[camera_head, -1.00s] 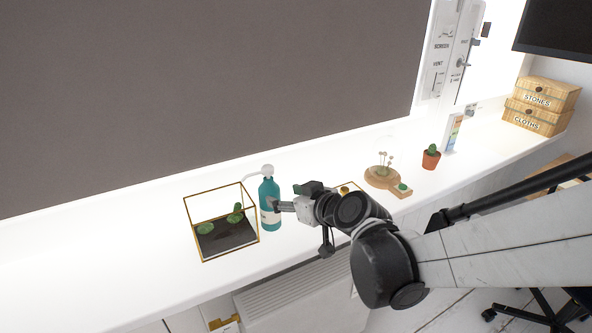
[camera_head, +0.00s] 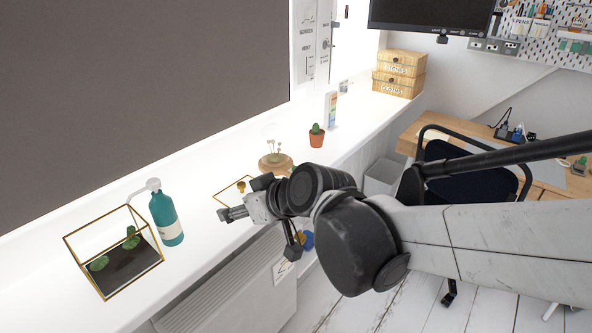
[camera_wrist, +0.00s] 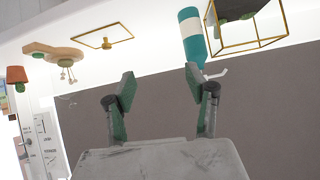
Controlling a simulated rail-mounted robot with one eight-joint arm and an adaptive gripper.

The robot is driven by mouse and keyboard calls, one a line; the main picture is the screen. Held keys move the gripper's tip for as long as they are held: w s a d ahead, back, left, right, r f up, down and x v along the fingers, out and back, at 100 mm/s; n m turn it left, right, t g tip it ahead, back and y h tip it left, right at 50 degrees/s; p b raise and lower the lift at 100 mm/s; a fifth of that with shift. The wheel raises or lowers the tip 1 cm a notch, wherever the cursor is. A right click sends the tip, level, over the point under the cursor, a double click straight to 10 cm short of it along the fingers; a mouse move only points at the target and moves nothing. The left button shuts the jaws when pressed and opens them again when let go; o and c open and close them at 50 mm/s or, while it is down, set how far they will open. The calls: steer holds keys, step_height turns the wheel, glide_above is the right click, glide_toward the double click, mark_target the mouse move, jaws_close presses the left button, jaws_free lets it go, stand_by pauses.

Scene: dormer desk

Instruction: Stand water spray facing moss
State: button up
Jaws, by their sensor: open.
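The teal water spray bottle (camera_head: 167,222) with a white band stands upright on the white sill, just right of the gold-framed glass terrarium (camera_head: 146,276). Its white spout (camera_head: 137,193) points left, toward the terrarium. Green clumps, perhaps the moss (camera_head: 131,240), sit on dark soil inside. My gripper (camera_head: 226,212) is open and empty, right of the bottle and apart from it. The wrist view shows the open fingers (camera_wrist: 161,86), with the bottle (camera_wrist: 191,38) beyond them and the terrarium (camera_wrist: 249,45) beside it.
A flat gold frame (camera_head: 227,193) lies behind my gripper. Farther along the sill are a round wooden base (camera_head: 275,164) with small mushroom shapes, a potted cactus (camera_head: 317,138) and wooden boxes (camera_head: 398,74). A radiator (camera_head: 225,300) is below the sill.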

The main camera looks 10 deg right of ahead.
steer(key=s+d+m+g+h, duration=0.1)
steer(key=s+d+m+h, duration=0.2)
steer(key=s+d, duration=0.4)
steer(key=s+d+m+h, duration=0.3)
steer(key=s+d, duration=0.4)
steer(key=d, duration=0.5)
steer(key=shift+f+g+h, duration=0.3)
steer(key=shift+f+g, duration=0.1)
steer(key=shift+f, duration=0.05)
steer(key=shift+c, duration=0.2)
